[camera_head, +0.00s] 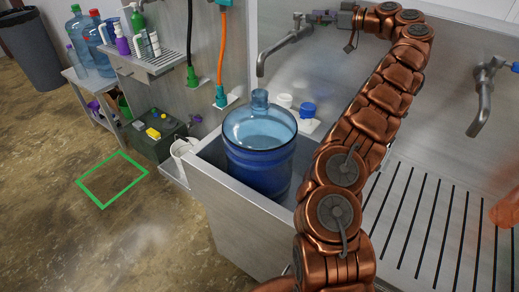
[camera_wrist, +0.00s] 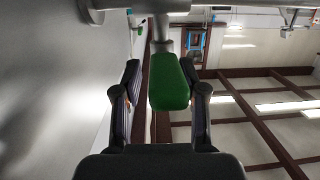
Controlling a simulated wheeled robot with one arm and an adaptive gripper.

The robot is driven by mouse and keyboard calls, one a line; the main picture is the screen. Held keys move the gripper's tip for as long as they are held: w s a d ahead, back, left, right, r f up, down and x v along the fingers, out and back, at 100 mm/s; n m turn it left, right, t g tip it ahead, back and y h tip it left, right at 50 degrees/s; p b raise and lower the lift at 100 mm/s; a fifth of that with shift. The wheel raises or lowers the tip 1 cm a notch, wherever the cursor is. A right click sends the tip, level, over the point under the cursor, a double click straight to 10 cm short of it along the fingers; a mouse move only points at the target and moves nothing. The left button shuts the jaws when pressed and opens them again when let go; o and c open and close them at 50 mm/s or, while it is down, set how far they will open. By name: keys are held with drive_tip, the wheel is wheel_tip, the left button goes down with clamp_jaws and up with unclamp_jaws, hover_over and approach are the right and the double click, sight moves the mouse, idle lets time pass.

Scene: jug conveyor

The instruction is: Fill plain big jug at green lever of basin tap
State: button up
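The plain big blue jug (camera_head: 258,160) stands upright in the basin (camera_head: 228,190), with its open neck just below the spout of a steel tap (camera_head: 284,46). No water stream shows between spout and neck. The jug looks darker blue below, but I cannot tell its water level. In the wrist view the green lever (camera_wrist: 169,84) lies between the two fingers of my gripper (camera_wrist: 160,78). The fingers are apart, with a gap at the left of the lever; the right finger is close to it. In the head view my arm reaches up to the wall behind the tap.
A white cap and a blue cap (camera_head: 308,109) sit on the ledge behind the jug. A second tap (camera_head: 483,95) and a slotted drainboard (camera_head: 440,225) are at the right. Bottles, a dark crate (camera_head: 157,135) and a green floor square (camera_head: 113,180) are at the left.

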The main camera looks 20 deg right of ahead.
drive_tip(key=shift+o, duration=1.3)
drive_tip(key=shift+a, duration=0.15)
drive_tip(key=v, duration=1.2)
drive_tip(key=shift+r, duration=0.1)
